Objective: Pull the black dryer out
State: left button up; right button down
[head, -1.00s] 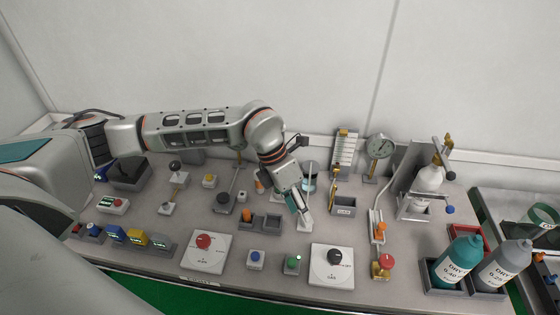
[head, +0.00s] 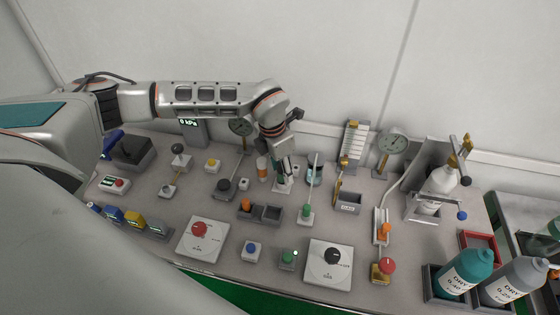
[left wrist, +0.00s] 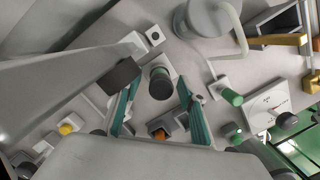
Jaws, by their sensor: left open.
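No part here is plainly marked as the black dryer. In the left wrist view a dark, round, upright piece with a greenish band (left wrist: 160,82) stands between the two teal fingers of my left gripper (left wrist: 160,108), apart from both. In the head view my left gripper (head: 284,180) points down over a small white base near the middle of the bench and hides most of what stands there. It is open. Two bottles labelled DRY, one teal (head: 465,274) and one grey (head: 513,281), stand in holders at the right. My right gripper is not in view.
An orange-topped cylinder (head: 263,167) stands close left of the gripper. A green handle with a white rod (head: 306,210) is close right. Bench space between the pieces is narrow.

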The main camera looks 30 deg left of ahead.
pick_arm(q)
jog(key=shift+d+f, duration=0.1)
jog(key=shift+f, duration=0.7)
jog(key=shift+w, duration=0.1)
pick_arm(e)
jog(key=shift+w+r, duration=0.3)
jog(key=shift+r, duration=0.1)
pick_arm(q)
jog(key=shift+c, duration=0.4)
grip_shut()
jog(key=c, duration=0.6)
grip_release()
grip_shut()
jog(key=shift+r, duration=0.1)
